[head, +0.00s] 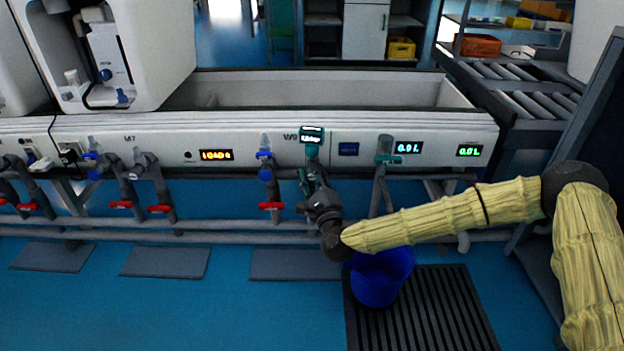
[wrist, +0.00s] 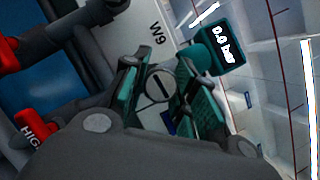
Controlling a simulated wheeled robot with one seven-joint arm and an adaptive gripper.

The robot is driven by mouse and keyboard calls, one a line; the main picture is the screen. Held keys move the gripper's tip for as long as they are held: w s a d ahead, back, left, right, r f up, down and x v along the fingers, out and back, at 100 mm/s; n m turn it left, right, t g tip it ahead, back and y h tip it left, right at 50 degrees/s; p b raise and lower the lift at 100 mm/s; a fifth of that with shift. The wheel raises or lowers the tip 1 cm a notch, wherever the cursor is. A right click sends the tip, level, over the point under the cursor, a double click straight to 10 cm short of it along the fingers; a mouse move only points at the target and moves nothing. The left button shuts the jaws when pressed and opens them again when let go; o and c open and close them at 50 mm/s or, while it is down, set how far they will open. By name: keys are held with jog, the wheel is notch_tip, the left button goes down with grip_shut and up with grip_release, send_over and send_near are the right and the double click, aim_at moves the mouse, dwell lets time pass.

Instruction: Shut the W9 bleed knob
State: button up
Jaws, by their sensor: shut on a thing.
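The W9 bleed knob (wrist: 158,87) is a round grey knob with a dark slot across its face, seen in the wrist view between the two fingers. My gripper (wrist: 158,68) is shut on it, with teal finger pads on either side. In the head view my gripper (head: 313,178) is at the white panel, below the teal W9 gauge (head: 312,135), and hides the knob. In the wrist view the gauge (wrist: 222,50) reads 0.0 bar. The W9 label is printed on the panel beside it.
Left of my gripper is a blue-topped valve (head: 265,165) with a red handle below. A teal fitting (head: 387,152) and green displays are to the right. A blue bucket (head: 382,278) stands below my arm on a dark grate (head: 450,315). Grey pipes run along the front.

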jog(key=shift+f+m+t+h, duration=0.1)
jog(key=shift+m+t+h, duration=0.2)
jog(key=shift+m, duration=0.4)
jog(key=o, duration=1)
jog(key=shift+o, duration=0.2)
jog(key=shift+s, duration=0.1)
jog(key=v, duration=1.1)
jog(key=shift+s+d, duration=0.2)
jog(key=shift+s, duration=0.15)
jog(key=shift+f, duration=0.1)
